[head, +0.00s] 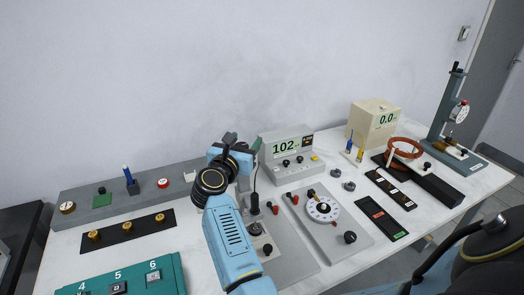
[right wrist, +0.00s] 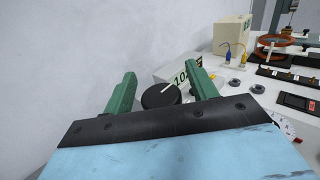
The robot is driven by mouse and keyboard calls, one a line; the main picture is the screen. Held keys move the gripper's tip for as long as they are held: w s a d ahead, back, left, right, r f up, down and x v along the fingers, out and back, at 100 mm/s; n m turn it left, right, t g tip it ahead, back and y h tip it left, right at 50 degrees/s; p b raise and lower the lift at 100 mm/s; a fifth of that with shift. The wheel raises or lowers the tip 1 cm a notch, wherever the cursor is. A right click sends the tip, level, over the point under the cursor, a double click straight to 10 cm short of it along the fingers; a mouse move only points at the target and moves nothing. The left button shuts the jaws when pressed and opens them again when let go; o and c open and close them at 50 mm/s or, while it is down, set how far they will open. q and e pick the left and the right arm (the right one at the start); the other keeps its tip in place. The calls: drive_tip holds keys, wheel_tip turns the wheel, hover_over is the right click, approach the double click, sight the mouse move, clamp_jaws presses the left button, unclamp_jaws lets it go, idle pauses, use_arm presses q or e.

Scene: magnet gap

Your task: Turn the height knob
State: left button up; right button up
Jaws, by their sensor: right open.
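A round black knob (right wrist: 160,96) with a white pointer line shows in the right wrist view, between the two green fingers of my right gripper (right wrist: 162,82). The fingers are spread, with a gap to the knob on each side. I cannot read a label that marks it as the height knob. In the head view my right gripper (head: 243,146) is above the back of the table, left of the grey display unit (head: 287,147) reading 102. My blue right arm hides what lies under and behind it. My left gripper is in neither view.
A panel with a white dial (head: 322,208) and a black knob (head: 350,237) lies right of my arm. A grey strip (head: 100,205) and a teal numbered box (head: 130,280) are at left. A beige box (head: 373,124) and a copper-coloured ring (head: 404,148) stand at right.

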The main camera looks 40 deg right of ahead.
drive_tip(key=n+t+y+p, duration=0.2)
drive_tip(key=p, duration=0.1)
drive_tip(key=n+t+y+p, duration=0.2)
drive_tip(key=p, duration=0.1)
drive_tip(key=n+t+y+p, duration=0.2)
drive_tip(key=p, duration=0.1)
drive_tip(key=shift+w+a+r+y+p, duration=0.2)
drive_tip(key=shift+a+r+y+p, duration=0.1)
drive_tip(key=shift+y, duration=0.1)
drive_tip(key=n+y, duration=0.1)
drive_tip(key=n+t+y+p, duration=0.1)
drive_tip(key=y, duration=0.1)
drive_tip(key=shift+w+a+f+n+t+y, duration=0.1)
drive_tip(key=shift+f+n+t+y, duration=0.1)
drive_tip(key=shift+n+t+y, duration=0.1)
drive_tip(key=shift+a+n+y, duration=0.15)
drive_tip(key=shift+n+y, duration=0.55)
drive_tip(key=shift+y, duration=0.5)
drive_tip(key=n+y, duration=0.1)
drive_tip(key=y, duration=0.1)
drive_tip(key=n+y+b, duration=0.1)
drive_tip(key=y, duration=0.1)
drive_tip(key=shift+a+f+n+t, duration=0.2)
drive_tip(key=shift+n+t, duration=0.1)
drive_tip(key=shift+s+a+f+n+y+b, duration=0.1)
drive_tip(key=shift+s+n+y+b, duration=0.5)
drive_tip(key=shift+y, duration=0.5)
drive_tip(key=v, duration=1.2)
drive_tip(key=shift+r+b, duration=0.4)
drive_tip(key=shift+r, duration=0.1)
